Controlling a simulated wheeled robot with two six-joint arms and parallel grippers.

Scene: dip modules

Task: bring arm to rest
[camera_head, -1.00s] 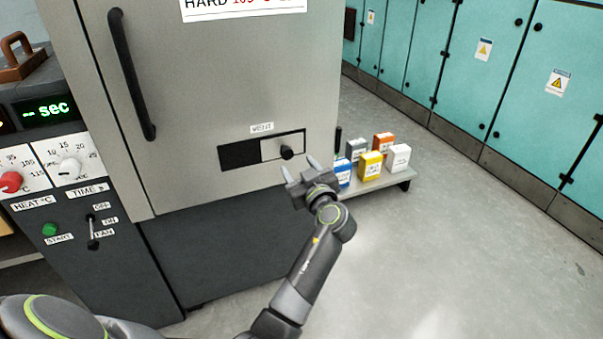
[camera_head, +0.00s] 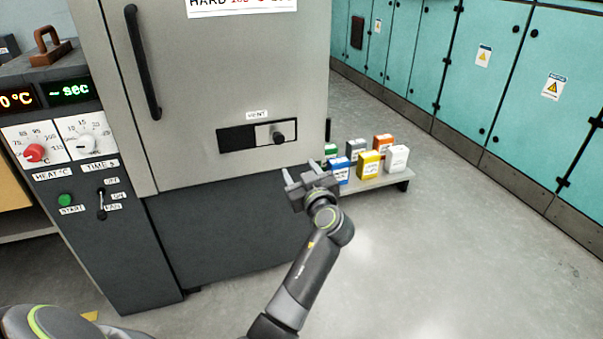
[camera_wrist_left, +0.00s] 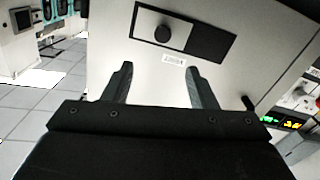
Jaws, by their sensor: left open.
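My left gripper (camera_head: 300,170) is open and empty, below and slightly right of the vent knob in the head view. Its two fingers also show apart in the left wrist view (camera_wrist_left: 158,88), in front of the pale oven face. The vent slide has a round dark knob (camera_head: 278,138) and sits at the right of its slot, with a dark part (camera_head: 236,138) on the left. The knob also shows in the wrist view (camera_wrist_left: 163,34), apart from the fingers. My right gripper is not in view.
The grey oven (camera_head: 215,80) has a black door handle (camera_head: 141,62) and a control panel (camera_head: 75,147) at left. A low shelf (camera_head: 388,181) with several coloured boxes stands just right of my gripper. Teal cabinets (camera_head: 475,75) line the back. The floor (camera_head: 470,260) at right is clear.

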